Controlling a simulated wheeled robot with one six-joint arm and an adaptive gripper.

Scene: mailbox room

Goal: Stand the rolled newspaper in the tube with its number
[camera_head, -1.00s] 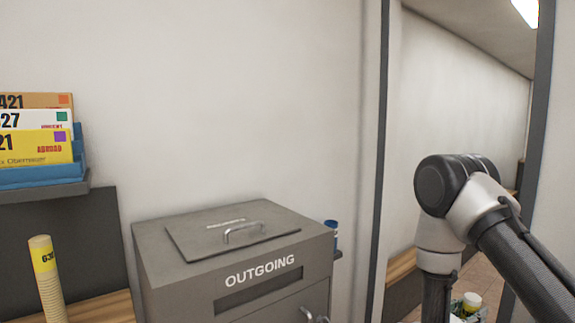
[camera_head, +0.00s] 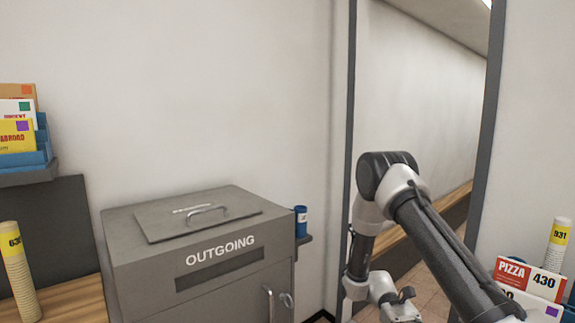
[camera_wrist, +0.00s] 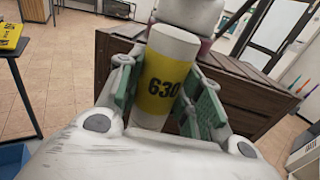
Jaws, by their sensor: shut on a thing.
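In the wrist view my gripper (camera_wrist: 165,75) is shut on the rolled newspaper (camera_wrist: 166,85), a pale roll with a yellow band reading 630. Its green-padded fingers press on both sides. Another ribbed cylinder (camera_head: 556,250), marked 931, stands at the far right. The held roll cannot be made out in the head view.
A grey OUTGOING box (camera_head: 225,235) stands between the left cylinder and my arm. A blue cup (camera_head: 301,221) is behind its right side. Mail sits in a blue holder (camera_head: 42,150) upper left. A PIZZA 430 card (camera_head: 528,278) is lower right.

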